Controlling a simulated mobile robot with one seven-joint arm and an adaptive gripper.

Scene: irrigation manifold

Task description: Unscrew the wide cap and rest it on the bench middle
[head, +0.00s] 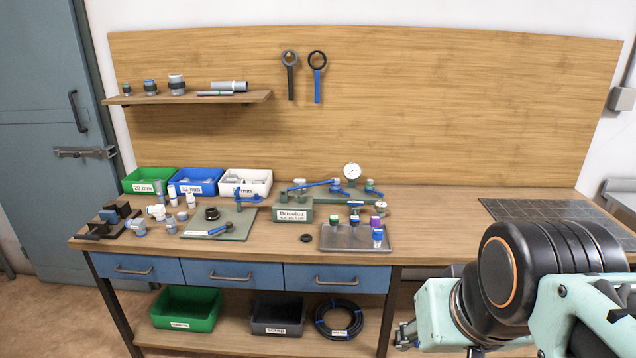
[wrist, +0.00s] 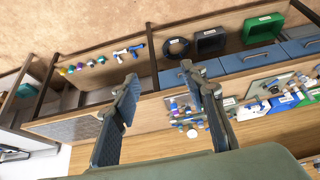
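A dark, wide, round cap (head: 212,213) sits on the green mat (head: 240,228) at the left of the bench; I take it for the wide cap, though it is small here. The bench (head: 440,225) has bare wood around its middle and right. My gripper shows in the wrist view (wrist: 160,74) with its two fingers spread wide and nothing between them. It is in the air, well apart from the cap. In the head view my arm fills the lower right. The cap cannot be made out clearly in the wrist view.
A blue-handled tool (head: 221,230) lies on the mat. A grey tray (head: 340,238) holds coloured-capped parts. A labelled manifold block (head: 292,214) with valves and a gauge (head: 352,171) stands behind. A small black ring (head: 305,238) lies in front. A dark grid mat (head: 545,222) is at right.

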